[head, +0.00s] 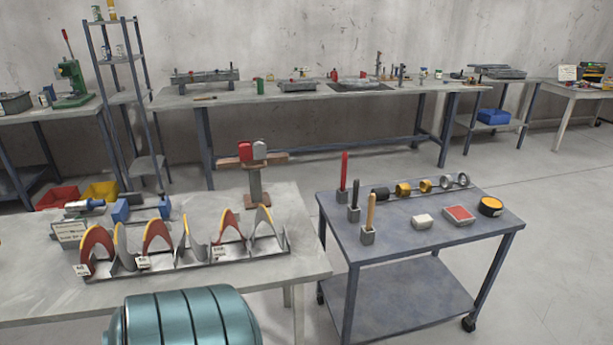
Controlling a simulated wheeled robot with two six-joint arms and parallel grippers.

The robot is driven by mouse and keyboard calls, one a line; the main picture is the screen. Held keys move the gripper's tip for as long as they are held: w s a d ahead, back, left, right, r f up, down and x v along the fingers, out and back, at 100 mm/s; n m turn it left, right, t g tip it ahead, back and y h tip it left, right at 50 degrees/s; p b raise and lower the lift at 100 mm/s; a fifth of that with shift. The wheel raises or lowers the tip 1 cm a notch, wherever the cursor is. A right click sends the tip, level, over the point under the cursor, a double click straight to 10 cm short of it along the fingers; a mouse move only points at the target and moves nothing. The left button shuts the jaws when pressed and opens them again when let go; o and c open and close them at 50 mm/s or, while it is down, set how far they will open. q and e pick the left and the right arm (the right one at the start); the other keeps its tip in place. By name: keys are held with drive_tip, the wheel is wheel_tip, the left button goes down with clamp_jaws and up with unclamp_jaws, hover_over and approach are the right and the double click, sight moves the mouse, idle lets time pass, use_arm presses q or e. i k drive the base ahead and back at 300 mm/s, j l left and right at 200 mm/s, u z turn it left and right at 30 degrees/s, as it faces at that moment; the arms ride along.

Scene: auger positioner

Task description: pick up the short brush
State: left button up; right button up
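Three upright handles stand in small grey block holders on the blue-grey cart (420,258) at the right. One is a long red handle (344,170) at the back. One is a dark handle (355,192) in the middle, which looks the shortest. One is a wooden tan handle (371,209) at the front. Their lower ends are hidden in the holders, so bristles do not show. I cannot tell for sure which is the short brush; the dark one fits best by length. Neither of my grippers is in view.
The cart top also holds a rail with several rings (426,186), a white block (422,221), a red-topped box (459,215) and a yellow-black tin (491,206). A table (290,270) with curved red and grey pieces stands left. A teal ribbed cylinder (185,318) is in front.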

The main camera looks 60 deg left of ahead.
sight(355, 189)
drive_tip(key=u, duration=2.9)
drive_tip(key=z, duration=1.25)
drive_tip(key=i+j, duration=0.15)
drive_tip(key=j, duration=0.25)
drive_tip(key=i+j, duration=0.15)
drive_tip(key=j, duration=0.25)
drive_tip(key=i+j+u, duration=0.1)
drive_tip(key=j, duration=0.3)
drive_tip(key=i+j, duration=0.2)
drive_tip(key=j, duration=0.2)
